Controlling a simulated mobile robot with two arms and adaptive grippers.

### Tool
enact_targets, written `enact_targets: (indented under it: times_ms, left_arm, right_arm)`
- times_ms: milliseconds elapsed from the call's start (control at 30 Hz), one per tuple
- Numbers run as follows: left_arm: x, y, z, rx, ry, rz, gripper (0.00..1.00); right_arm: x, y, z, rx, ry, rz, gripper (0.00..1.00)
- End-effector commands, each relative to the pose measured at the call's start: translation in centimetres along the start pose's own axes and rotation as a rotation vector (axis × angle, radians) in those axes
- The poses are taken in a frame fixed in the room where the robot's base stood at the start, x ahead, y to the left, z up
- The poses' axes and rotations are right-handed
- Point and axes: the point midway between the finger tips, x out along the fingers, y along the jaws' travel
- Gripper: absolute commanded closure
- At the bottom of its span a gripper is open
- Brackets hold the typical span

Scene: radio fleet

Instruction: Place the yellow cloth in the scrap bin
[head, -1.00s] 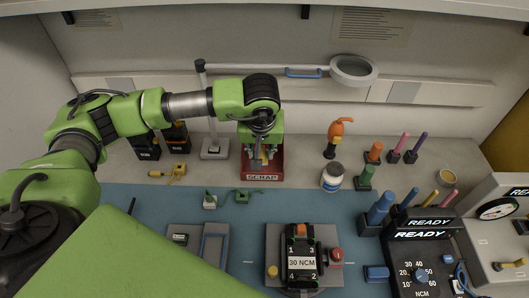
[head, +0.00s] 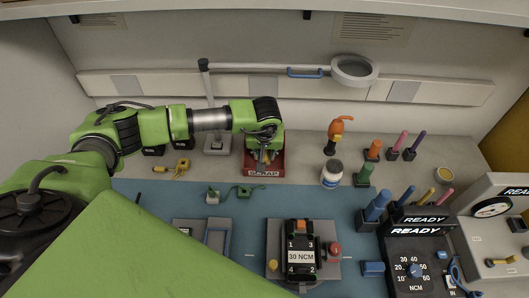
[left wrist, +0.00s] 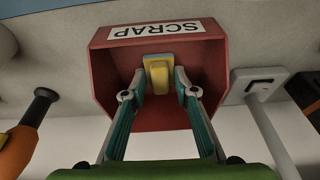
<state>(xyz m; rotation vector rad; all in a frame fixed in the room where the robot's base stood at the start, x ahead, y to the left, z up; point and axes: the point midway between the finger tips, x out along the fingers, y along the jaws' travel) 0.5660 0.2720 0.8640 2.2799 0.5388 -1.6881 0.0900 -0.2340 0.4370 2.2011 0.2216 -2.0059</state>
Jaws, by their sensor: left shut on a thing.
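The red scrap bin (head: 278,168) stands at the back of the bench, left of centre, with a white SCRAP label on its front. My left gripper (head: 263,157) reaches down into it from above. The cloth is within the outline of the bin's opening (left wrist: 104,70). I cannot tell whether it touches the floor of the bin. The arm hides part of the bin in the head view. My right gripper is not in view.
A grey stand (head: 217,146) is left of the bin and a white jar (head: 332,173) is to its right. A green cable (head: 243,191) lies in front. A magnifier lamp (head: 354,70) hangs behind. Bare blue mat (head: 270,207) lies between bin and fixture (head: 303,256).

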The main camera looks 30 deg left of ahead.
Motion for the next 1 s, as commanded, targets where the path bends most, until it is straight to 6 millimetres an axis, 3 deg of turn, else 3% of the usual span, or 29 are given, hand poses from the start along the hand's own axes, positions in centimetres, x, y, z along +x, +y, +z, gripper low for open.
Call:
enact_targets:
  times_ms: [167, 200, 233, 267, 733, 1000]
  left_arm:
    - [0.4, 0.0, 0.1, 0.0, 0.0, 0.0, 0.93]
    - [0.3, 0.0, 0.1, 0.0, 0.0, 0.0, 0.65]
    - [0.2, 0.0, 0.1, 0.0, 0.0, 0.0, 0.58]
    - [0.2, 0.0, 0.1, 0.0, 0.0, 0.0, 0.56]
    - [-0.6, 0.1, -0.1, 0.0, 0.002, 0.003, 0.56]
    - [-6.1, 0.0, -0.1, 0.002, 0.005, 0.003, 0.56]
  right_arm:
    - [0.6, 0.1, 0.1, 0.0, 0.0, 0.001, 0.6]
    - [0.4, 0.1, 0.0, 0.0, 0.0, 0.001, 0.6]
    - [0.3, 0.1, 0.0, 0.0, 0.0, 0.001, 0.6]
    - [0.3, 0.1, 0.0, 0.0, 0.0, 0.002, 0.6]
    - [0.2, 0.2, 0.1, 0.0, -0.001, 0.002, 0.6]
    - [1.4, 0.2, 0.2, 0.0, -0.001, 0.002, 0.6]
